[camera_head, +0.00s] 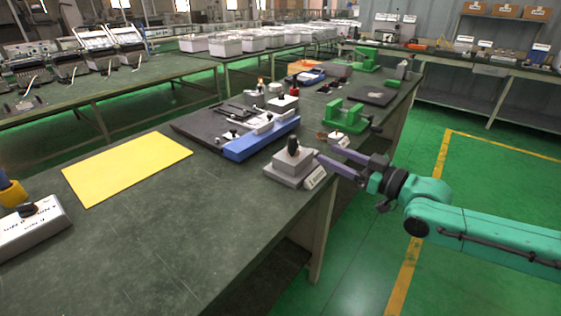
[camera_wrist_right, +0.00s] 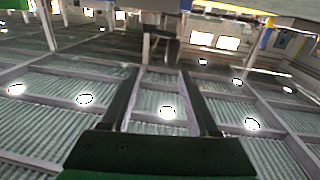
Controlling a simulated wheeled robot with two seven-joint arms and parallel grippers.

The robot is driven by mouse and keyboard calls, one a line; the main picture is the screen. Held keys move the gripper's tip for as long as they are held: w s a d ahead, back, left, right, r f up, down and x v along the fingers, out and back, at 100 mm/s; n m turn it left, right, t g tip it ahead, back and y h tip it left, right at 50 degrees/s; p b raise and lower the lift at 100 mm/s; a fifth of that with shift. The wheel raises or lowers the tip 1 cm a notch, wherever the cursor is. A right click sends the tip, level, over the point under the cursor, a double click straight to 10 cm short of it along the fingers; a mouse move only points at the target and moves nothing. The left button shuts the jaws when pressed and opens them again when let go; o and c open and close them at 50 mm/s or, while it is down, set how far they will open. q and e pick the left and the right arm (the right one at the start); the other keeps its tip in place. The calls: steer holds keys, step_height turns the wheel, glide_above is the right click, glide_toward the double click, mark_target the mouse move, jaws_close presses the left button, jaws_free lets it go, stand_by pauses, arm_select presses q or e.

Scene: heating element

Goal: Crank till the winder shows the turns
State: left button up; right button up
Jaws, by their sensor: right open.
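A green bench device (camera_head: 343,117) with a dark handle-like part on its right side stands near the right edge of the bench; it may be the winder. I cannot make out any turn count on it. My right gripper (camera_head: 328,155) is open and empty, in front of this device and just right of a grey box with a black knob (camera_head: 292,165). The right wrist view shows its two dark fingers (camera_wrist_right: 160,95) apart, with only roof and lights between them. My left gripper is not in view.
The dark green bench (camera_head: 165,245) carries a yellow sheet (camera_head: 125,167), a blue-edged fixture (camera_head: 262,138) and a labelled grey box (camera_head: 32,228) at left. Another green device (camera_head: 365,58) stands farther back. Green floor (camera_head: 480,175) is open right of the bench.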

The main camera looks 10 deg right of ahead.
mark_target(296, 141)
steer(key=shift+y, duration=0.3)
steer(key=w+a+p, duration=0.1)
steer(key=p, duration=0.1)
steer(key=w+a+r+p, duration=0.1)
steer(key=a+p, duration=0.1)
steer(key=p, duration=0.1)
steer(key=w+a+p, duration=0.1)
steer(key=p, duration=0.1)
steer(key=shift+w+a+r, duration=0.15)
steer(key=shift+a+r, duration=0.05)
steer(key=shift+a, duration=0.2)
steer(key=w+a+p, duration=0.2)
steer(key=w, duration=0.1)
steer(key=shift+a+f+g, duration=0.1)
steer(key=shift+a+g, duration=0.1)
steer(key=shift+g, duration=0.1)
steer(key=x, duration=0.3)
steer(key=f+p+x, duration=0.1)
steer(key=x, duration=0.1)
steer(key=shift+w, duration=0.15)
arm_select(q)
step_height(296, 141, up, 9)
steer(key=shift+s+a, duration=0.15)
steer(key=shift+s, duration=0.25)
arm_select(e)
jaws_close()
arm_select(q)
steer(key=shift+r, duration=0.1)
